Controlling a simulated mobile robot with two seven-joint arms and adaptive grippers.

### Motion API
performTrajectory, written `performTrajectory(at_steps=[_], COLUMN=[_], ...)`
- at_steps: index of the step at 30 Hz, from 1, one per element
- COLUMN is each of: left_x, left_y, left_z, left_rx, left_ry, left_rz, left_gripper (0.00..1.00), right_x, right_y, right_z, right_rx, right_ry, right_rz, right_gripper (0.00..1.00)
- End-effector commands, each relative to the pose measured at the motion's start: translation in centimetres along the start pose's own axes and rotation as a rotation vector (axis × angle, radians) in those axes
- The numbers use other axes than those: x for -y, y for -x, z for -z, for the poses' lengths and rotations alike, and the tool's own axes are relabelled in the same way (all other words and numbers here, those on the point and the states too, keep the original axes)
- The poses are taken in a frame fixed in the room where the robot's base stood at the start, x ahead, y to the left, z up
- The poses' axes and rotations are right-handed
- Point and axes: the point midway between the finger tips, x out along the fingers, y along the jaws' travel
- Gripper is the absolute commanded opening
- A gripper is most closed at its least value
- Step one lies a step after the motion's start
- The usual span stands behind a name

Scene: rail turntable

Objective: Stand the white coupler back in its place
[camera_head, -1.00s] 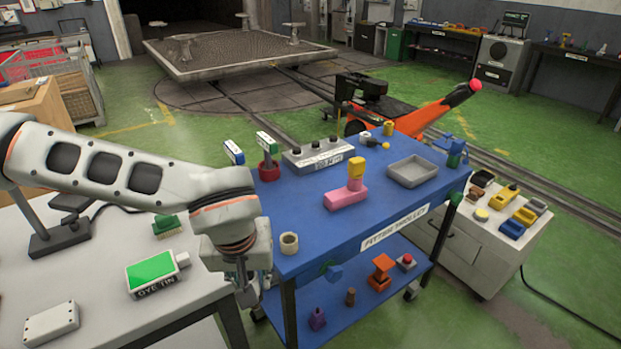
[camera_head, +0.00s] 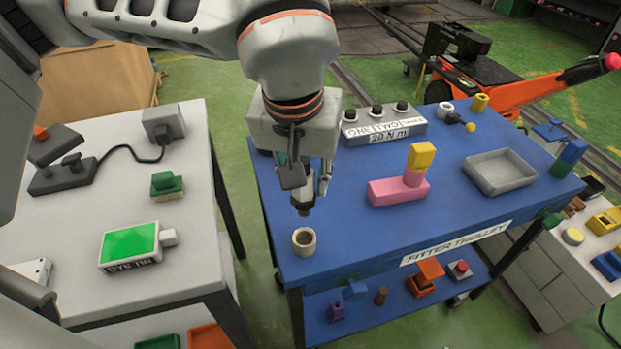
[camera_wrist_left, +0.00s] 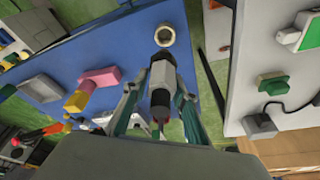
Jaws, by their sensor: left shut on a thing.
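My left gripper (camera_head: 306,187) is above the near-left corner of the blue trolley and is shut on a narrow cylindrical piece (camera_wrist_left: 161,78). The fingers hide part of the piece. My right gripper is not in view.
The blue trolley top (camera_head: 345,235) is clear around the ring. A pink block (camera_head: 398,190) with a yellow top, a grey box with knobs (camera_head: 383,126) and a grey tray (camera_head: 500,171) stand farther right. A pale bench (camera_head: 190,240) with a green-faced tin (camera_head: 130,246) is left.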

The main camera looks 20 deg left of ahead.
Motion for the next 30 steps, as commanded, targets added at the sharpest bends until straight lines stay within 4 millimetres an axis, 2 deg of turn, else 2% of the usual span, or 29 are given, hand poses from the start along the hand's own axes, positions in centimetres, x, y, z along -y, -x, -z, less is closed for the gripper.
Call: performTrajectory(at_steps=[5,14,20,30], left_x=[0.2,0.1,0.1,0.1], left_y=[0.5,0.5,-0.6,-3.5], left_z=[0.0,0.1,-0.2,-1.0], left_rx=[-0.003,-0.005,-0.001,0.001], left_ry=[0.001,0.001,0.0,0.0], left_rz=[0.0,-0.001,-0.001,-0.001], left_gripper=[0.01,0.01,0.01,0.01], right_x=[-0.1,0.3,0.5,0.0], right_y=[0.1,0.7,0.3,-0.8], right_z=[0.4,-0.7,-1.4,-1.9], right_rx=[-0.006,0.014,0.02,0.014], right_ry=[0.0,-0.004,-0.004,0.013], right_rz=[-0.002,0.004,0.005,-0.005], right_gripper=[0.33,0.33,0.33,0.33])
